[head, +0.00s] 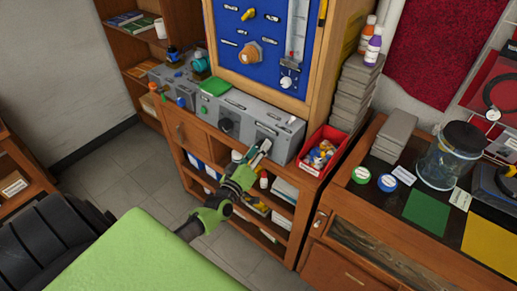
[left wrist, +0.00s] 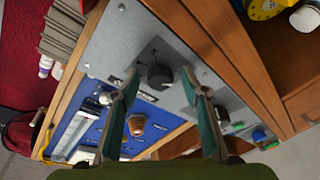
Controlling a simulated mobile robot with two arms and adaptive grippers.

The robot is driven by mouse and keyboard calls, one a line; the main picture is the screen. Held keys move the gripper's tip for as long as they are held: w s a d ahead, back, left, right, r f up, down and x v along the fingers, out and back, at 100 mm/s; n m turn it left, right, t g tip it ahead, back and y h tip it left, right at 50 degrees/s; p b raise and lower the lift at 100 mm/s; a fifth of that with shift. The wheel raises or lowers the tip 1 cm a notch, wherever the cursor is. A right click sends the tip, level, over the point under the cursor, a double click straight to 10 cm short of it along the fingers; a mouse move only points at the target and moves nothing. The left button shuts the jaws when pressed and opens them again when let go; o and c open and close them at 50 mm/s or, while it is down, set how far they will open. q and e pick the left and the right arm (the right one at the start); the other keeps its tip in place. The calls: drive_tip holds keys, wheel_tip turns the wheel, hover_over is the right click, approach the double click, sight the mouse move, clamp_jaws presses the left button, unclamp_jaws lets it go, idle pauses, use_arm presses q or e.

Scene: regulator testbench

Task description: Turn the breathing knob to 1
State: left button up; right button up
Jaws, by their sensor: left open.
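My left gripper (head: 261,149) is open in front of the right part of the grey panel (head: 205,103) on the cabinet. In the left wrist view, a black round knob (left wrist: 159,76) on the grey panel shows between the two open fingers of the left gripper (left wrist: 161,80). I cannot tell whether either finger touches it. A second black knob (head: 226,125) sits further left on the panel in the head view. The lettering is too small to read, so I cannot tell by label which knob is the breathing one. My right gripper is not in view.
A blue panel (head: 228,32) with an orange-brown knob (head: 250,53) stands above. A red bin (head: 318,154) of small parts is right of the grey panel. A green cloth (head: 214,86) lies on the panel's top. Open shelves (head: 278,208) are below.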

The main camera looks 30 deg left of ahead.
use_arm(q)
drive_tip(key=c, duration=1.1)
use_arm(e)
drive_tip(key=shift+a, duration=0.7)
use_arm(q)
drive_tip(key=m+h+b, duration=0.1)
drive_tip(key=m, duration=0.3)
drive_tip(key=m+h+b, duration=0.1)
drive_tip(key=m+b, duration=0.1)
drive_tip(key=m, duration=0.2)
drive_tip(key=m+t+h+b, duration=0.1)
drive_tip(key=m+b, duration=0.1)
drive_tip(key=m, duration=0.1)
drive_tip(key=shift+a+f+m+h, duration=0.1)
drive_tip(key=shift+a+m+h, duration=0.2)
drive_tip(key=shift+m+h, duration=0.1)
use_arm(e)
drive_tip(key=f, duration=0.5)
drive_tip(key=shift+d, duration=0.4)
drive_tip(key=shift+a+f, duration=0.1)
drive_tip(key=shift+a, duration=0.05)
